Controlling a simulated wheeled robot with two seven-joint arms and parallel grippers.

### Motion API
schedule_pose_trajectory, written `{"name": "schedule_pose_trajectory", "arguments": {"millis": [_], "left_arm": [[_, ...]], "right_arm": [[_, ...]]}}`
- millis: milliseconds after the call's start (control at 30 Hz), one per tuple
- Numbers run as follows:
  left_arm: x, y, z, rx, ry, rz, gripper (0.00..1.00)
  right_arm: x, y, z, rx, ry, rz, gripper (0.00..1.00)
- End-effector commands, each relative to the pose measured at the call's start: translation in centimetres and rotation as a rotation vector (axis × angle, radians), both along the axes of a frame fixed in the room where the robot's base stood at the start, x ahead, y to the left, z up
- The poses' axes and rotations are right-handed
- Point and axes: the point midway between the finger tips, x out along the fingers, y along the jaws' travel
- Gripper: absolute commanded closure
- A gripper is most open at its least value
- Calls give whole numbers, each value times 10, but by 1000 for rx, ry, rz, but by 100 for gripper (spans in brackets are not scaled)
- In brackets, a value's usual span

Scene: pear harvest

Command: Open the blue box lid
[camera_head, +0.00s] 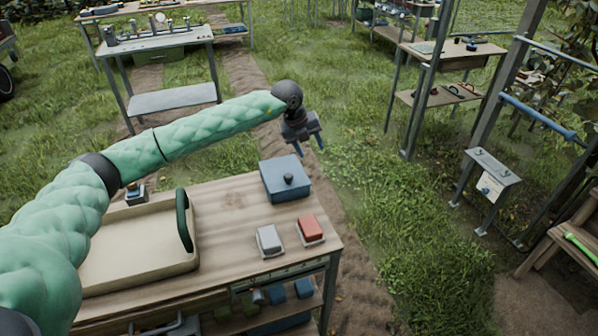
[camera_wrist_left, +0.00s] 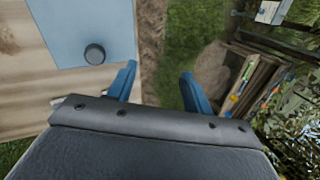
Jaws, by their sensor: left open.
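The blue box (camera_head: 286,184) stands at the far right corner of the wooden table, its lid closed, with a dark round knob (camera_head: 289,179) on top. In the left wrist view the blue lid (camera_wrist_left: 75,25) and its knob (camera_wrist_left: 95,54) lie left of the fingers. My left gripper (camera_head: 310,148) is open and empty. It hangs in the air above and beyond the box, apart from it, with its fingers pointing down. In the left wrist view the gripper (camera_wrist_left: 160,85) has its two blue fingers spread wide. My right gripper is not in view.
On the table (camera_head: 225,215) are a beige tray (camera_head: 140,275) with a dark green handle (camera_head: 184,220), a grey block (camera_head: 269,240) and a red block (camera_head: 311,229). Grass lies beyond. A metal frame with a small panel (camera_head: 491,172) stands at the right.

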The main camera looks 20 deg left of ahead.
Motion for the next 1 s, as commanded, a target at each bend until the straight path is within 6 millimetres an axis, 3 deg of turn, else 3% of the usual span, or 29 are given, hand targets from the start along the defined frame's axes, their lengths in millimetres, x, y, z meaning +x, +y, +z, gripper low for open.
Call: {"name": "schedule_pose_trajectory", "arguments": {"millis": [100,300,667,1000], "left_arm": [[-15,28,-9,139,105,104,49],[-37,55,-12,268,236,259,49],[-39,56,-21,266,257,339,49],[-39,55,-61,265,258,338,49]], "right_arm": [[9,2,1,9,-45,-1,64],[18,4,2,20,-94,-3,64],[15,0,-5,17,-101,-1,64],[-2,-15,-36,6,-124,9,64]]}}
